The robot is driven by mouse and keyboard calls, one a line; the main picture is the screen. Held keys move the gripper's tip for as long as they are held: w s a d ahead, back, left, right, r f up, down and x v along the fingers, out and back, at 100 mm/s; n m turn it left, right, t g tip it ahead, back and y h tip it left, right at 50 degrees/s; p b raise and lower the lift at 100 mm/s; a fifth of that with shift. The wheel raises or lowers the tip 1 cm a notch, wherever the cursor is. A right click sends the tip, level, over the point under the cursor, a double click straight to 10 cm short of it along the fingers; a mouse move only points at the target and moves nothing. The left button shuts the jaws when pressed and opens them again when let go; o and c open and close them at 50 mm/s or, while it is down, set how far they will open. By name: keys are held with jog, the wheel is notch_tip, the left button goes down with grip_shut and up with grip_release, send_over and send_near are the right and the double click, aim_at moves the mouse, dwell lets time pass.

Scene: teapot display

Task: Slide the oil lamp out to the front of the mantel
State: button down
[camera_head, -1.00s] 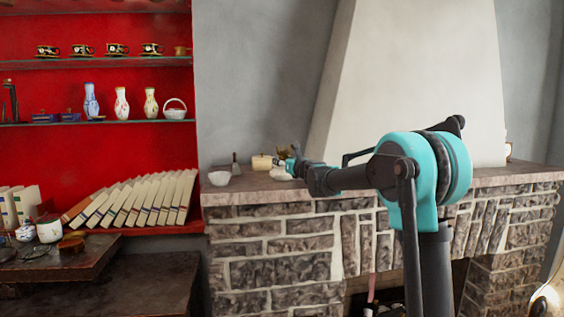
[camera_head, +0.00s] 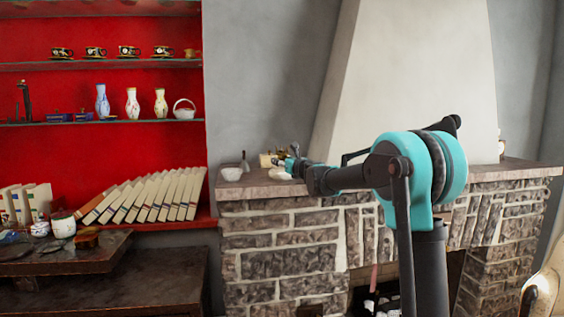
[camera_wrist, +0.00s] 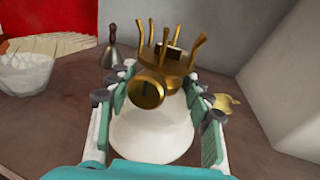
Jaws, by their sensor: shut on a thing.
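The oil lamp (camera_wrist: 150,135) has a white rounded body with brass fittings and a brass prong holder at its top in the wrist view. My gripper (camera_wrist: 157,88) is shut around the lamp's body, with one finger on each side. In the head view my gripper (camera_head: 292,165) is over the left part of the stone mantel (camera_head: 255,190). A white part of the lamp (camera_head: 279,174) shows just below it, close to the mantel's front edge. The rest of the lamp is hidden there by my gripper.
A white bowl (camera_head: 231,174) stands at the mantel's left end. A bell-shaped piece with a dark handle (camera_wrist: 113,48) stands behind and left of the lamp. A small gold piece (camera_wrist: 228,103) lies right of my gripper.

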jog(key=shift+s+a+f, duration=0.1)
jog(key=shift+a+f, duration=0.05)
jog(key=c, duration=0.6)
grip_release()
jog(key=shift+s+d, duration=0.25)
jog(key=shift+d, duration=0.05)
jog(key=v, duration=1.1)
jog(key=shift+s, duration=0.1)
